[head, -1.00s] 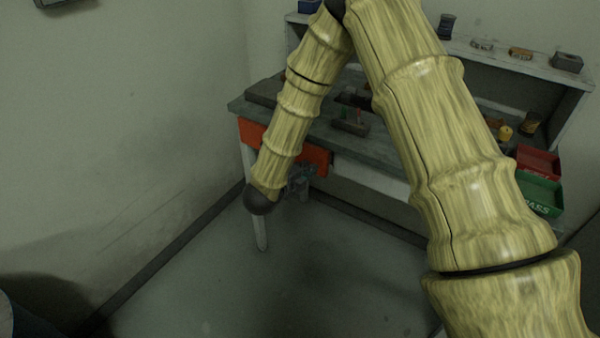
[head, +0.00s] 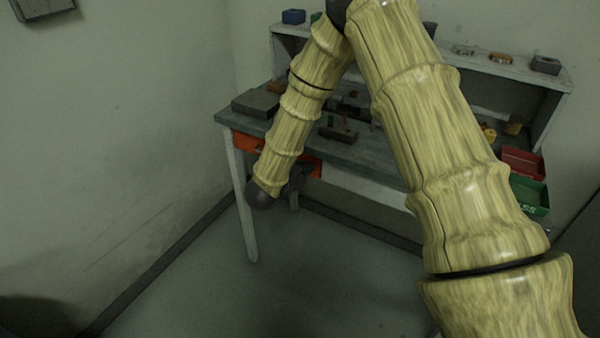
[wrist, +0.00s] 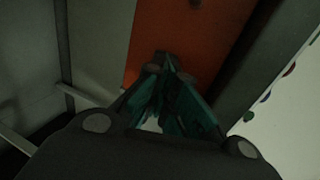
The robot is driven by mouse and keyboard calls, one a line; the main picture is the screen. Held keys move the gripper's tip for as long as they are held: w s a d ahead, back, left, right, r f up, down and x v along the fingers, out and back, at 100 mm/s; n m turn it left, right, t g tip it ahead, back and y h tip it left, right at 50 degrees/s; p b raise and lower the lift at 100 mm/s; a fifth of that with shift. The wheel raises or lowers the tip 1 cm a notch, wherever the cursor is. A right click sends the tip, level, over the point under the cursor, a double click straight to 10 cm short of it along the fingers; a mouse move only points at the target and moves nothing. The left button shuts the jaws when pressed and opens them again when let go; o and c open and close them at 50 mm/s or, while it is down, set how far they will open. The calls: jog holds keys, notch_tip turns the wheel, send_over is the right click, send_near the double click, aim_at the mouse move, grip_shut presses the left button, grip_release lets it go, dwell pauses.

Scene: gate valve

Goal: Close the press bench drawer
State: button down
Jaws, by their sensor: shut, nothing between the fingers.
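The press bench drawer has an orange front (head: 249,142), seen in the head view below the left part of the bench top. My forearm hides its middle. The front sits close under the bench edge; I cannot tell if a small gap is left. It fills the upper middle of the wrist view (wrist: 178,38), with a dark round spot near its top. My gripper (head: 303,172) is dark and partly hidden behind my arm in the head view. In the wrist view its fingers (wrist: 167,72) meet at the tips, shut and empty, at the orange front, seemingly touching it.
The grey bench top (head: 372,155) holds a dark block (head: 256,103) at left and small parts. A red bin (head: 523,162) and a green bin (head: 530,194) are at its right. A bench leg (head: 241,205) stands near the left wall. The floor in front is clear.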

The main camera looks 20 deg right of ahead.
jog(key=shift+w+d, duration=0.1)
jog(key=f+b+v, duration=0.1)
jog(key=b+v, duration=0.1)
jog(key=v, duration=1.2)
jog(key=s+f+n+y+p, duration=0.1)
jog(key=s+f+n+y, duration=0.1)
jog(key=s+f+n, duration=0.4)
jog(key=s+f+n+g+y+p, duration=0.1)
jog(key=s+f+n+y, duration=0.2)
jog(key=f, duration=0.5)
jog(key=s+f+n+y+p, duration=0.1)
jog(key=s+f+n+y, duration=0.15)
jog(key=f+n, duration=0.35)
jog(key=s+d+f+n+g+y, duration=0.1)
jog(key=s+n, duration=0.3)
jog(key=s, duration=0.5)
jog(key=s+d+f+n+g+y+p, duration=0.1)
jog(key=s+f+n+g, duration=0.3)
jog(key=s, duration=0.5)
jog(key=s+f+n+g+y+p, duration=0.1)
jog(key=s+f+n+g+y, duration=0.1)
jog(key=s, duration=0.7)
jog(key=f+n, duration=0.1)
jog(key=n, duration=0.1)
jog(key=shift+s+d+f+n+g, duration=0.2)
jog(key=shift+s+d+n+g, duration=0.1)
jog(key=shift+d+n+g, duration=0.1)
